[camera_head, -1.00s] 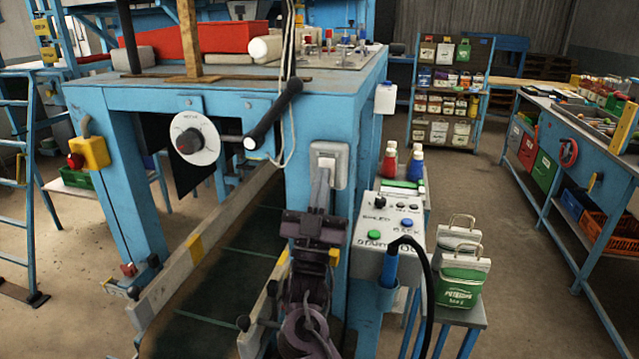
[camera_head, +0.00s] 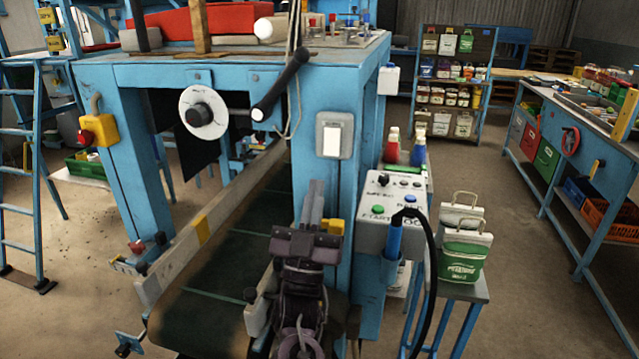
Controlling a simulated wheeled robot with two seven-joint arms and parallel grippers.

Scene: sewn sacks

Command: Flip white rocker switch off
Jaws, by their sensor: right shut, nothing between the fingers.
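The white rocker switch (camera_head: 332,141) sits in a grey plate on the front of the blue machine post, in the upper middle of the head view. Its whole face shows and nothing covers it. I cannot tell from here which way the rocker is tilted. My right gripper (camera_head: 316,186) is below the switch, pointing up toward it, with its dark fingers together and empty. A gap shows in the picture between the fingertips and the switch plate. My left gripper is not in view.
A control box (camera_head: 388,205) with buttons and a black cable stands right of the post. Green and white sacks (camera_head: 462,255) stand on a small stand beyond it. A round dial (camera_head: 203,113) and a black-handled lever (camera_head: 280,86) are left of the switch. A conveyor (camera_head: 225,255) slopes below.

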